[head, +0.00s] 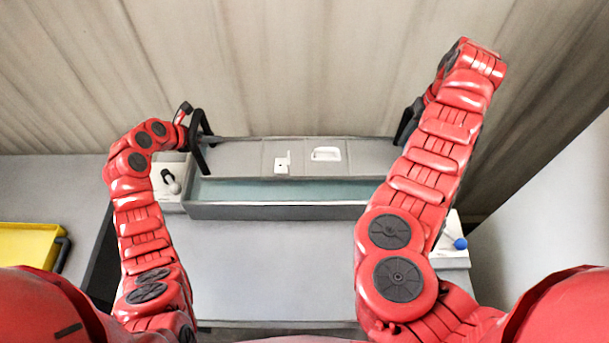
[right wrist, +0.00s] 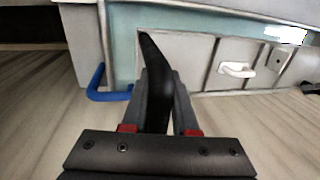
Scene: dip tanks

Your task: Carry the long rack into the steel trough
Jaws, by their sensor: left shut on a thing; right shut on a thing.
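The long rack (head: 240,158) is a grey bar-shaped carrier with white pieces on it and a black handle at each end. It lies level between my arms, over the far side of the steel trough (head: 280,211), whose teal inside shows in front of it. I cannot tell the gap between them. My left gripper (head: 191,116) is shut on the left black handle (head: 201,150). My right gripper (right wrist: 158,110) is shut on the right black handle (right wrist: 155,65); in the head view my right arm mostly hides it. The rack's compartments (right wrist: 205,65) also show in the right wrist view.
A pale block with a dark-knobbed fitting (head: 170,185) stands at the trough's left end. A pale block with a blue knob (head: 460,244) is at the right. A yellow tray (head: 28,245) lies far left. The counter (head: 270,265) before the trough is clear. A corrugated wall stands behind.

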